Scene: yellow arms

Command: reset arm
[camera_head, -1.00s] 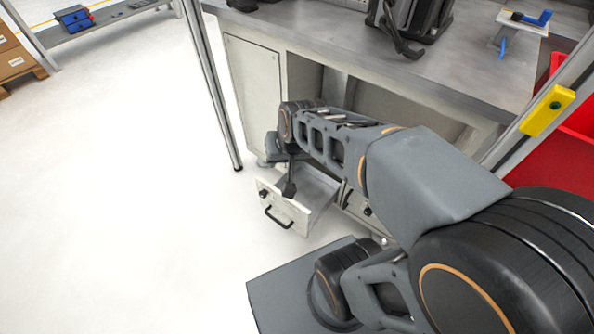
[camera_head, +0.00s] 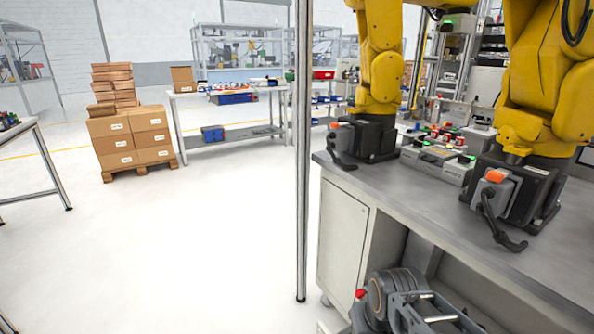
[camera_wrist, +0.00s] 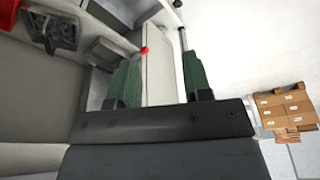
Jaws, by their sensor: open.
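My gripper (camera_wrist: 160,78) shows in the wrist view with its two green fingers spread apart and nothing between them. Pale cabinet panels and the floor lie beyond the fingers. A small red piece (camera_wrist: 144,50) shows beside the left finger; I cannot tell what it belongs to. In the head view, part of my arm (camera_head: 405,300) shows at the bottom edge, in front of the workbench. The fingers cannot be made out in that view.
A grey workbench (camera_head: 420,205) with yellow robot arms (camera_head: 380,75) fills the right. A metal post (camera_head: 302,150) stands at its left corner. Stacked cardboard boxes (camera_head: 130,140) and a table (camera_head: 222,93) stand farther back. The white floor (camera_head: 200,240) at left is clear.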

